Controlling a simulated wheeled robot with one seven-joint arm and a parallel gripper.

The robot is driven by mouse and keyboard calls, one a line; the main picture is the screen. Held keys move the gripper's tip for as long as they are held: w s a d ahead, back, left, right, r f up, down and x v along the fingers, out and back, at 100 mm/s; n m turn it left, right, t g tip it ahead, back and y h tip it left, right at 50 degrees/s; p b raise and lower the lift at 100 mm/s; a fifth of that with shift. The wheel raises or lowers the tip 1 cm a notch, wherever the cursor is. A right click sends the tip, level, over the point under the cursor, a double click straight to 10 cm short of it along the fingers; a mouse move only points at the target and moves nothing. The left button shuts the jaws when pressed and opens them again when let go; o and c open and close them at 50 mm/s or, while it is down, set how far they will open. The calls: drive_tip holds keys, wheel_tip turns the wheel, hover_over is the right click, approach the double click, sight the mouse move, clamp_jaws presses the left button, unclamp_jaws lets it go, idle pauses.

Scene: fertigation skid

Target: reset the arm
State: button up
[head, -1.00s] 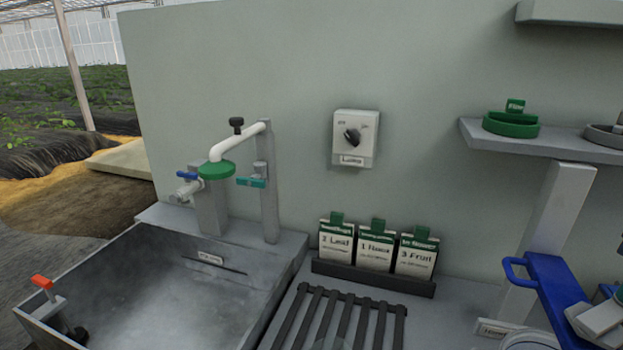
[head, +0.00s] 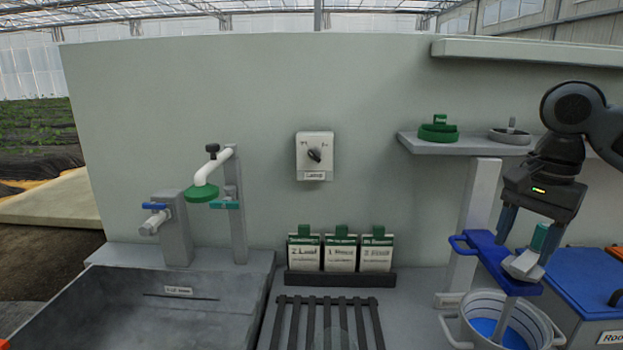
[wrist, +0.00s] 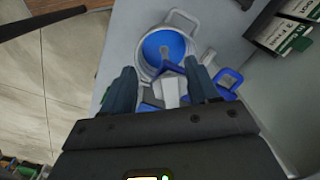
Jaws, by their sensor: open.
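My gripper (head: 522,247) is at the right in the head view, pointing down above a blue bracket (head: 480,250) and a pot of blue liquid (head: 483,326). Its two fingers are apart. A pale grey block-like handle (head: 522,265) shows between or just behind the fingertips; I cannot tell whether they touch it. In the wrist view the fingers (wrist: 166,88) stand open on either side of the same pale piece (wrist: 170,90), with the round pot (wrist: 140,47) beyond.
A blue box (head: 590,290) stands right of the pot. A shelf (head: 470,147) with a green lid (head: 438,130) is left of my arm. Seed-type packets (head: 340,252), a slotted rack (head: 325,320), a sink (head: 150,300) and a wall dial (head: 314,155) lie further left.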

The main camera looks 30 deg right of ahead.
drive_tip(key=w+a+n+t+y, duration=0.5)
drive_tip(key=w+a+t, duration=0.3)
drive_tip(key=w+a, duration=0.9)
drive_tip(key=w+a+f+t+y, duration=0.1)
drive_tip(key=a+t, duration=0.2)
drive_tip(key=a, duration=0.4)
drive_tip(key=w+a+f+t+y, duration=0.1)
drive_tip(key=a+f+t, duration=0.1)
drive_tip(key=a+t, duration=0.35)
drive_tip(key=s+a+f+g+h+b, duration=0.1)
drive_tip(key=s+a+f+h, duration=0.25)
drive_tip(key=s+f, duration=0.5)
drive_tip(key=s+a+f+g+h, duration=0.15)
drive_tip(key=s+f+h, duration=0.35)
drive_tip(key=s, duration=0.7)
drive_tip(key=s+d+n, duration=0.2)
drive_tip(key=s+n, duration=0.4)
drive_tip(key=s, duration=0.3)
drive_tip(key=s+d+n+y, duration=0.1)
drive_tip(key=s+n, duration=0.5)
drive_tip(key=s, duration=0.4)
drive_tip(key=shift+s+d+r, duration=0.15)
drive_tip(key=shift+s+d, duration=0.1)
drive_tip(key=shift+d, duration=0.1)
